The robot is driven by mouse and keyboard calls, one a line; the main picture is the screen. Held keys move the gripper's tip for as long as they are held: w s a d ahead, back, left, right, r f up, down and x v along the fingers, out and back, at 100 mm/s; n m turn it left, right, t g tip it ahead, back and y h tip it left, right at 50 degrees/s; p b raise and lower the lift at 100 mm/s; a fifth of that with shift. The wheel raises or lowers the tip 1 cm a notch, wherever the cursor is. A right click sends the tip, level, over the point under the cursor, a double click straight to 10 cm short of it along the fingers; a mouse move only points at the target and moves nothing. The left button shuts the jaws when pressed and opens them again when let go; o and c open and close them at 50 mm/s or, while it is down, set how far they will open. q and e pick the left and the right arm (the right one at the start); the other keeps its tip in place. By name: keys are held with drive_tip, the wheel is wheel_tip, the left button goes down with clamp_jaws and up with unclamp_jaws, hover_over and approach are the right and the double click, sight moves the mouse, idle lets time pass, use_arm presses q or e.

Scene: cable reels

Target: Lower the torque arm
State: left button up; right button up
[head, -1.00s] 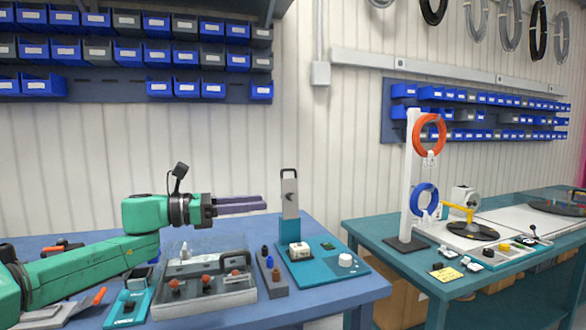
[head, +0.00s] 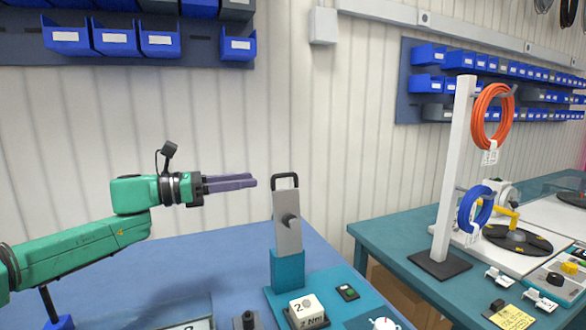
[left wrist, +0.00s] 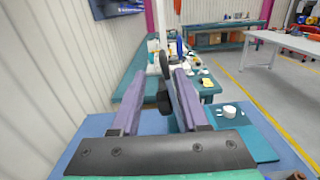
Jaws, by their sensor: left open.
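The torque arm (head: 287,222) is a grey plate with a black loop handle (head: 284,180) on top and a dark knob on its face. It stands upright on a teal block (head: 287,270) on the blue bench. My left gripper (head: 254,182) is open and empty, its purple fingers level with the handle and just left of it. In the left wrist view my left gripper (left wrist: 162,72) shows its fingers apart, with the dark handle (left wrist: 165,66) appearing ahead between them. Contact is not visible. My right gripper is not in view.
A white box (head: 306,308) and a small dark button piece (head: 347,292) sit on the teal base in front of the torque arm. A white stand with an orange coil (head: 492,117) and a blue coil (head: 474,210) is on the right table.

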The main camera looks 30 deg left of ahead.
sight(295, 173)
use_arm(q)
drive_tip(key=p+x, duration=0.7)
drive_tip(key=r+p+x, duration=0.1)
drive_tip(key=p+x, duration=0.3)
drive_tip(key=shift+w+d+p, duration=0.2)
drive_tip(key=shift+d+p, duration=0.05)
drive_tip(key=shift+p, duration=0.05)
drive_tip(key=shift+w+d+f, duration=0.2)
drive_tip(key=shift+d, duration=0.1)
drive_tip(key=shift+w+d+f, duration=0.15)
drive_tip(key=shift+f, duration=0.2)
clamp_jaws()
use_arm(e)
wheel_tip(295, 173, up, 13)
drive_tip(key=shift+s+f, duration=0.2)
use_arm(q)
drive_tip(key=shift+r, duration=0.2)
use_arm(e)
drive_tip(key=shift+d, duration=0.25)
